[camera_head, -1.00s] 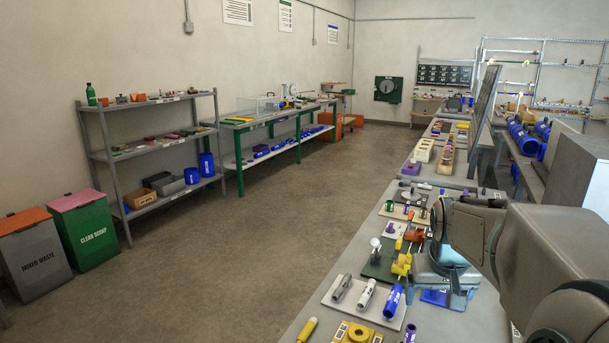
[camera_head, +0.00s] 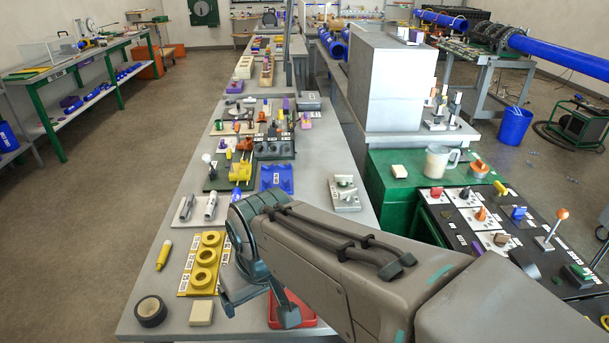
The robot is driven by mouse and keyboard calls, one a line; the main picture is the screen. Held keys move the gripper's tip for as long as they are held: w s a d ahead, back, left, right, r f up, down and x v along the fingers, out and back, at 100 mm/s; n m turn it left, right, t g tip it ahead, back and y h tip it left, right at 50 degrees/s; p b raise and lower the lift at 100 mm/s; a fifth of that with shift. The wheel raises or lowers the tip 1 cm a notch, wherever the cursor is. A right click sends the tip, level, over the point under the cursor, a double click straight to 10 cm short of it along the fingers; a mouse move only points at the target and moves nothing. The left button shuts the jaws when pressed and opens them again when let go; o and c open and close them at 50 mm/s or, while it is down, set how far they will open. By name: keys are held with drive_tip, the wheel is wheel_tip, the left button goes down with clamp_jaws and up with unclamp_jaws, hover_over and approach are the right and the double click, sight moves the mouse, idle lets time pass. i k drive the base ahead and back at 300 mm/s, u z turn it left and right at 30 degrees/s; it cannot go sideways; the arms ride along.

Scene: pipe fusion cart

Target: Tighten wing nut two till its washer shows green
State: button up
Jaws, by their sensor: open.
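My gripper (camera_head: 260,308) hangs over the near end of the long grey bench, seen from behind and above, its two fingers apart. I see nothing between them. My wrist and forearm cover part of the bench. Wing nut two and its washer cannot be made out. A dark clamp machine (camera_head: 492,38) with a blue pipe (camera_head: 560,55) stands on a grey cart at the upper right, far from my gripper. It is too small to show any nuts or washer colour.
Near my gripper are a yellow ring plate (camera_head: 204,262), a black tape roll (camera_head: 151,311), a pale block (camera_head: 201,313) and a partly hidden red tray (camera_head: 292,312). A control panel (camera_head: 500,225) with knobs and levers is at right. The floor left of the bench is clear.

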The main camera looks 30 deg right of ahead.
sight(345, 195)
drive_tip(key=u, duration=0.05)
drive_tip(key=k, duration=0.7)
drive_tip(key=u, duration=0.85)
drive_tip(key=i, duration=0.65)
drive_tip(key=z, duration=2.2)
drive_tip(key=i, duration=0.5)
drive_tip(key=z, duration=0.1)
